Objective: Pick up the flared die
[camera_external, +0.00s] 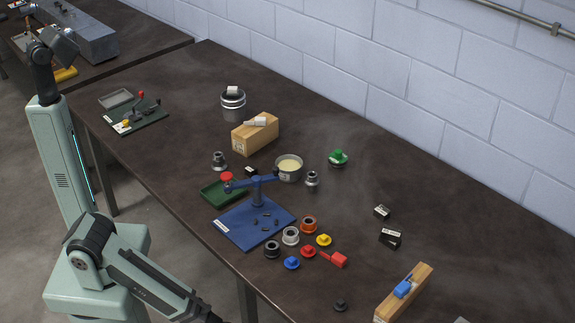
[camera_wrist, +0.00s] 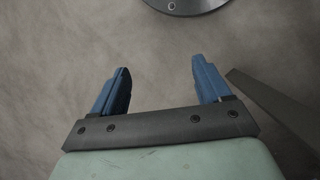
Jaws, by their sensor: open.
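My gripper (camera_wrist: 160,65) shows in the wrist view with its two blue fingers wide apart. Nothing is between them, only grey floor below. In the external view my arm reaches out of the bottom edge, off the table's near side, and the fingertips cannot be made out. I cannot tell for sure which piece is the flared die. Round pieces in front are black (camera_external: 272,250), white (camera_external: 291,236), orange (camera_external: 309,225), blue (camera_external: 291,263), red (camera_external: 308,252) and yellow (camera_external: 324,240).
Behind are a cream-filled bowl (camera_external: 289,168), a wooden block (camera_external: 252,136) and a metal can (camera_external: 233,105). Another wooden block (camera_external: 415,287) lies front right. The table's back right is mostly clear.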

